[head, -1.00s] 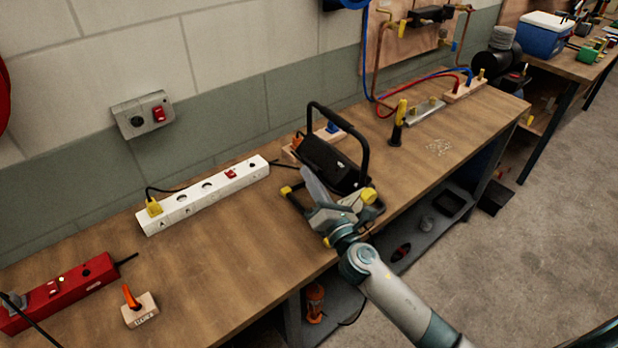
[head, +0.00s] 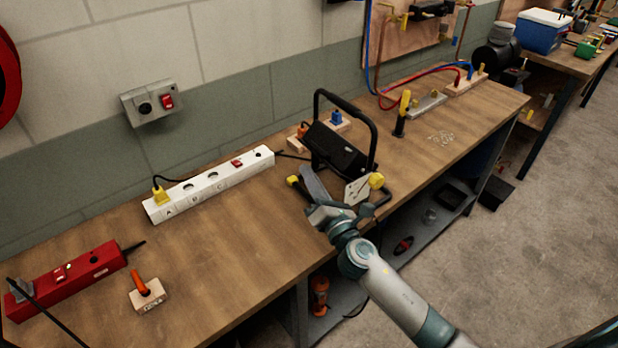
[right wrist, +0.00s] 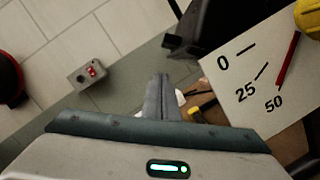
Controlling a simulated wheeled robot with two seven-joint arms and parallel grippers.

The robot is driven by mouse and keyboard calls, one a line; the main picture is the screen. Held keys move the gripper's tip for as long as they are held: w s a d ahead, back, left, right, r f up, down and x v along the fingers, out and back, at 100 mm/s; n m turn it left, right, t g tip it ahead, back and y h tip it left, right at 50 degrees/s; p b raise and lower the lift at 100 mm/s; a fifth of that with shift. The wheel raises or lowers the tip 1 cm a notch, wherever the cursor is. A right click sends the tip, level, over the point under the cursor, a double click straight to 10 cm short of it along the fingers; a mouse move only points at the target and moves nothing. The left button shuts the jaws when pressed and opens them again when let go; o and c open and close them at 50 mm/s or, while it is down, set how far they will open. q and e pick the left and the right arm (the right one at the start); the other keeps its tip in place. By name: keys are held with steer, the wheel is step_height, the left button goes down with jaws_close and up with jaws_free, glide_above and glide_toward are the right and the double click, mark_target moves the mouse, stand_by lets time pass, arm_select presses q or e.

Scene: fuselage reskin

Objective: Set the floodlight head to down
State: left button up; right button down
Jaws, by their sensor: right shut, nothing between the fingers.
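The floodlight has a black head (head: 337,148) inside a black tubular frame (head: 372,130) on the workbench. A white plate (head: 357,190) with a yellow knob (head: 376,181) is at its near side. In the right wrist view the dial plate (right wrist: 250,75) reads 0, 25 and 50, with a red pointer line and part of the yellow knob (right wrist: 308,18) at the corner. My right gripper (head: 312,182) is shut and empty, just left of the plate and in front of the head. Its closed fingers (right wrist: 161,97) show in the right wrist view. My left gripper is not in view.
A white power strip (head: 212,184) with a yellow plug lies to the left on the bench (head: 225,245). A red strip (head: 68,280) and a small block with an orange lever (head: 146,293) lie further left. A yellow-handled tool (head: 402,112) stands to the right.

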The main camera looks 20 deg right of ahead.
steer(key=a+b+v, duration=0.1)
steer(key=b+v, duration=0.1)
steer(key=v, duration=0.8)
steer(key=shift+d+b, duration=0.35)
steer(key=shift+b, duration=0.05)
steer(key=shift+f, duration=0.15)
